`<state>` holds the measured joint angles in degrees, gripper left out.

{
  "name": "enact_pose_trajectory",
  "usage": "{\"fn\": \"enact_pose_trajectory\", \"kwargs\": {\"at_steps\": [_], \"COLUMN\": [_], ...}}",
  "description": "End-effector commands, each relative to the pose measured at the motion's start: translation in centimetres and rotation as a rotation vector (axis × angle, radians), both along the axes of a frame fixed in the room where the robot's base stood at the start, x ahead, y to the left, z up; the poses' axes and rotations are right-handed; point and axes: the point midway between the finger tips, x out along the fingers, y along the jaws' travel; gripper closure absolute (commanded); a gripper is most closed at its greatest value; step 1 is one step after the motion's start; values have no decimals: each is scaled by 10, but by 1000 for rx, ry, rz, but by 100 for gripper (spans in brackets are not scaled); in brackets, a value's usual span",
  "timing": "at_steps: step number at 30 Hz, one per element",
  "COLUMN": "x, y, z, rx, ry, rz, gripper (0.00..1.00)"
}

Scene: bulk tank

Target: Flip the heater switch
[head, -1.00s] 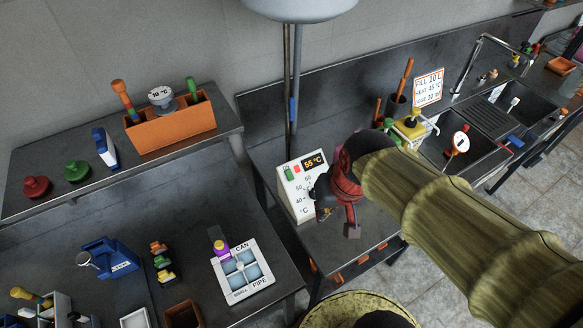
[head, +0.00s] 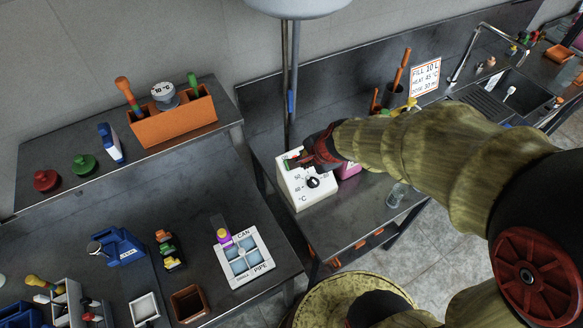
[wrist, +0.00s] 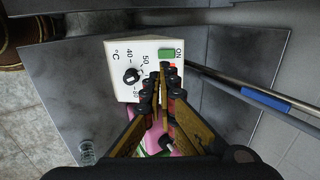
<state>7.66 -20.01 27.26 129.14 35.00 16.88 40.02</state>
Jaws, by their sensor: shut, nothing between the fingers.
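The white heater box (head: 315,198) stands on the grey bench with a black dial (head: 313,182) on its face. It also shows in the wrist view (wrist: 117,58), with a green switch (wrist: 166,54) beside the word ON and a small red part (wrist: 173,69) beside it. My gripper (head: 297,163) is at the upper part of the box face and hides its display in the head view. In the wrist view my gripper's fingertips (wrist: 164,72) are together, close to the green switch and over the red part. I cannot tell whether they touch the box.
A pink container (head: 348,169) stands right beside the box, under my arm. A clear glass (head: 397,194) is near the bench's front edge. A pipe with a blue sleeve (wrist: 265,97) runs close by. Bare bench (wrist: 65,85) lies beside the box.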

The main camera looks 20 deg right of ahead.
Motion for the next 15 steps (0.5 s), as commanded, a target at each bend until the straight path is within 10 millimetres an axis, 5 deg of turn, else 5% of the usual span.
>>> {"fn": "enact_pose_trajectory", "kwargs": {"at_steps": [8, 15], "x": [6, 28], "y": [1, 6], "z": [-13, -53], "rx": [-1, -2], "ry": [1, 3], "rz": [4, 4], "gripper": [100, 100]}}
